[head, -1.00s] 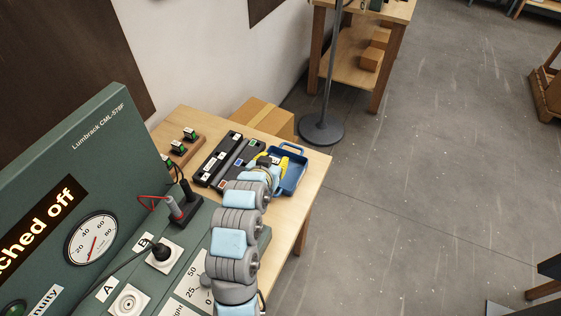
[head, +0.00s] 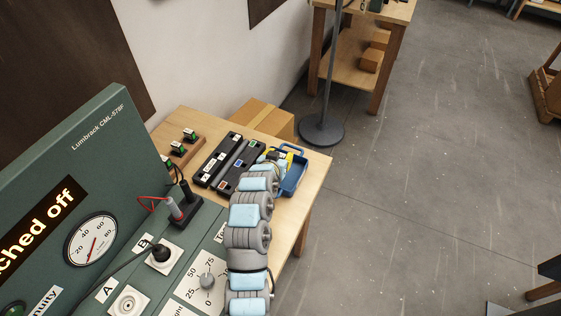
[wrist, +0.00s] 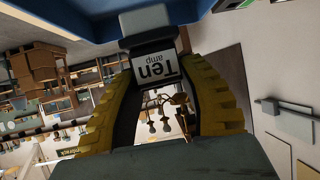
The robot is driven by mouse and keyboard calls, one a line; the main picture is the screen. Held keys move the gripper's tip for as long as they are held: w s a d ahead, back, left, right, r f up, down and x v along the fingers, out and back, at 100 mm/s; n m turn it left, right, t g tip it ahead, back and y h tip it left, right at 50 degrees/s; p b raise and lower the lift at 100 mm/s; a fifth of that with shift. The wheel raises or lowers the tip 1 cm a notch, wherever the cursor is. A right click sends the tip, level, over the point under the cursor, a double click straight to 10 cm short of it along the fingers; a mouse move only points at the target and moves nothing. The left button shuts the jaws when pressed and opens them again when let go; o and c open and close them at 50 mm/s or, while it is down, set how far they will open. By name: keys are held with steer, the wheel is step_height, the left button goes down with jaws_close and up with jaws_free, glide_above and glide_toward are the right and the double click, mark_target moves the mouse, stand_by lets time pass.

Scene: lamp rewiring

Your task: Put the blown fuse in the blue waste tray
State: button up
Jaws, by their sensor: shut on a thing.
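My gripper (wrist: 153,52) has yellow ribbed fingers. The blue waste tray (head: 295,178) stands at the right end of the workbench, partly hidden by my arm. In the head view my gripper is at the tray's upper left part, and the fuse is hidden there. In the wrist view a blue surface of the tray (wrist: 65,20) fills the top edge, close beyond the fuse. I cannot tell whether they touch.
An open black case (head: 213,162) with labelled pieces lies left of the tray. A wooden block (head: 183,155) with green-topped pieces is beside it. The green test panel (head: 85,150), with plugs and a dial, stands at left. The bench edge is just right of the tray.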

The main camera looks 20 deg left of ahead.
steer(key=shift+w+f, duration=0.25)
steer(key=shift+f, duration=1.5)
steer(key=shift+f, duration=0.2)
steer(key=o, duration=1.1)
steer(key=shift+r, duration=0.2)
steer(key=shift+v, duration=6.05)
